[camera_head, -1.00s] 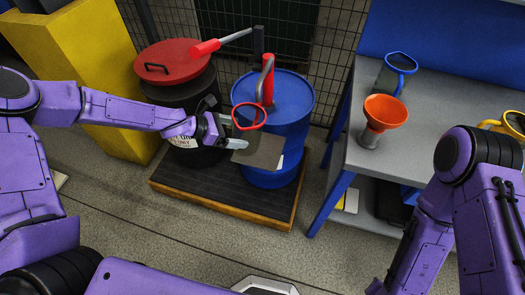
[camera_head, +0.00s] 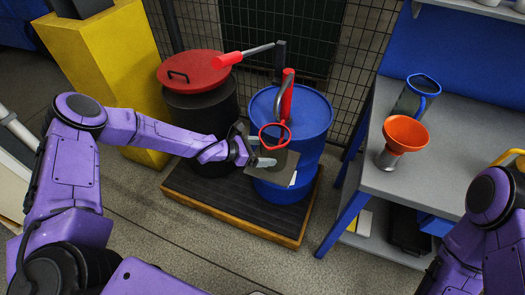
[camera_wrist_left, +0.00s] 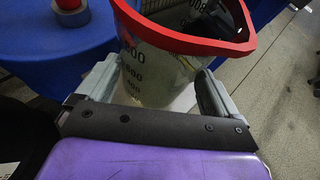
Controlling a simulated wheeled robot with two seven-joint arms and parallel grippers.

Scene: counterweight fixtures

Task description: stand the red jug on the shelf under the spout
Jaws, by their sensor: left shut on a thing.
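The red jug (camera_head: 283,158), a clear measuring jug with a red rim, is upright between the fingers of my left gripper (camera_head: 262,155). My left gripper is shut on it; the wrist view shows a finger on each side of the jug (camera_wrist_left: 160,75). The grey shelf (camera_head: 272,178) juts out at the front of the blue drum, beneath the jug. I cannot tell whether the jug's base touches it. The grey spout (camera_head: 281,100) curves down from a red-bodied pump on the drum, just above and behind the jug's rim. My right gripper is out of view.
The blue drum (camera_head: 312,113) and a black drum with a red lid (camera_head: 194,72) stand on a low wood-edged platform (camera_head: 230,207). A grey bench (camera_head: 455,150) on the right holds an orange funnel (camera_head: 405,133) and a blue-rimmed jug (camera_head: 411,101). A wire fence stands behind.

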